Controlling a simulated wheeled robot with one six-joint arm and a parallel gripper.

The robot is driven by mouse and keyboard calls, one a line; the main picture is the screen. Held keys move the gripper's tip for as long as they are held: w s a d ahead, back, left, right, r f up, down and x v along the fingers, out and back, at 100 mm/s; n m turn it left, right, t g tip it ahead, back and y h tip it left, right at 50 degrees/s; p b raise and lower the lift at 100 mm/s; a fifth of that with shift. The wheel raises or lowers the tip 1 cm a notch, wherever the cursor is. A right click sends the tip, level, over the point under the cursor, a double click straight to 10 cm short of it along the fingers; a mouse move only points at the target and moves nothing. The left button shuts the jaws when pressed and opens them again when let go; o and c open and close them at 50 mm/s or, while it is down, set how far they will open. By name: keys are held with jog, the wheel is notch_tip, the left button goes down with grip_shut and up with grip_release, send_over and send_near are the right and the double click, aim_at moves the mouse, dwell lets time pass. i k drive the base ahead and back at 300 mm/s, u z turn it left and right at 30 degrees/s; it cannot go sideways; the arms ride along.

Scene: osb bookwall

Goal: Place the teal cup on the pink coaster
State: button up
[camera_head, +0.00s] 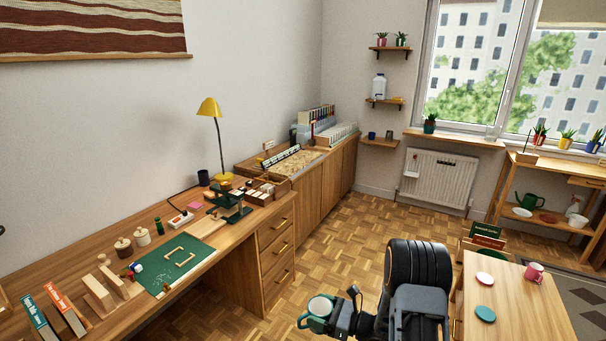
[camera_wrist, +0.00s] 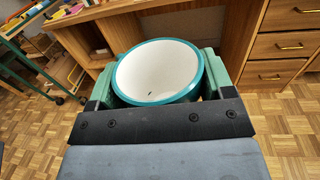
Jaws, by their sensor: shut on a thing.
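My gripper (camera_head: 335,318) is shut on the teal cup (camera_head: 319,308), with the cup in front of my arm over the parquet floor. In the wrist view the cup (camera_wrist: 158,72) sits between the two green fingers, its white inside empty and its teal rim facing the camera.
On the small table are a pink cup (camera_head: 533,272) and a round teal coaster (camera_head: 485,314). The long desk (camera_head: 105,275) at the left carries a green mat (camera_head: 172,263), books and a yellow lamp (camera_head: 209,108). The parquet floor (camera_head: 352,233) between them is mostly clear.

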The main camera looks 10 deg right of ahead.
aim_at(484, 275)
jog(key=z, duration=0.2)
jog(key=i, duration=2.45)
jog(key=z, duration=1.5)
jog(key=i, duration=1.4)
jog(key=z, duration=1.1)
jog(key=i, duration=0.25)
jog(key=z, duration=0.15)
